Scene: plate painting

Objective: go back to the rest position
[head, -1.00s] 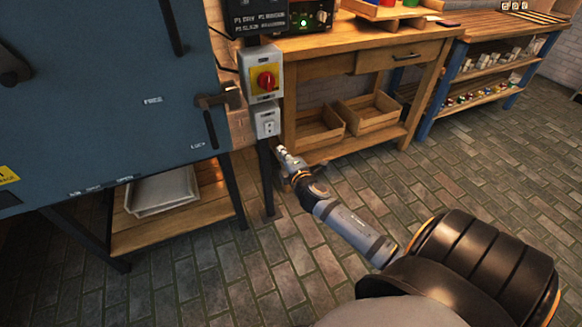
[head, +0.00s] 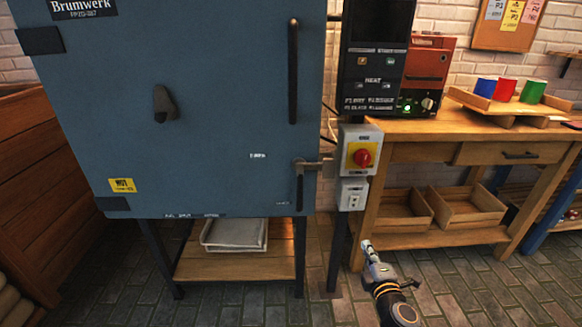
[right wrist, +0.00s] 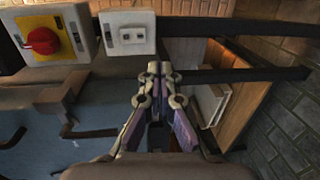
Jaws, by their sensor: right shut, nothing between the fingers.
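My right gripper (head: 367,246) is low in the head view, in front of the post under the grey switch boxes. It is shut and empty, and touches nothing that I can see. In the right wrist view its closed fingers (right wrist: 159,68) point toward the white socket box (right wrist: 128,33). My left gripper is not in view.
A blue kiln (head: 220,120) with a closed door and latch handle (head: 308,166) fills the left. A red-knobbed switch box (head: 360,152) hangs beside it. A wooden workbench (head: 440,240) stands at right. Brick floor in front is clear.

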